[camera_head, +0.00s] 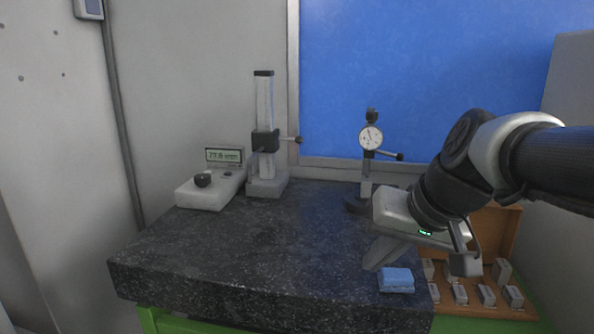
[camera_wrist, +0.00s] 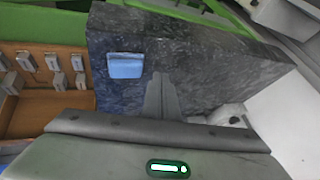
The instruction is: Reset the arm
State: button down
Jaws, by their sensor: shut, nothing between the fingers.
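My arm reaches in from the right in the head view. My gripper (camera_head: 374,264) hangs over the right part of the dark stone slab, with its fingers together and nothing between them. The closed fingers also show in the wrist view (camera_wrist: 160,80), pointing over the slab. A folded blue cloth (camera_head: 396,280) lies near the slab's front right edge, beside the fingertips and apart from them. It also shows in the wrist view (camera_wrist: 125,65), left of the fingers.
The speckled slab (camera_head: 220,250) is bare in its middle and front left. A dial gauge on a stand (camera_head: 371,138) is behind my gripper, its base partly hidden. A height stand (camera_head: 265,140) and white readout device (camera_head: 212,188) stand at the back left. A wooden case (camera_head: 495,225) holds several metal blocks at right.

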jog(key=s+d+f+n+h+b, duration=0.1)
jog(key=s+f+h+b, duration=0.15)
jog(key=s+f, duration=0.65)
notch_tip(320, 180, up, 17)
jog(key=s+p, duration=0.2)
jog(key=p, duration=1.4)
jog(key=shift+r, duration=0.15)
jog(key=shift+d+h, duration=0.1)
jog(key=shift+h, duration=0.15)
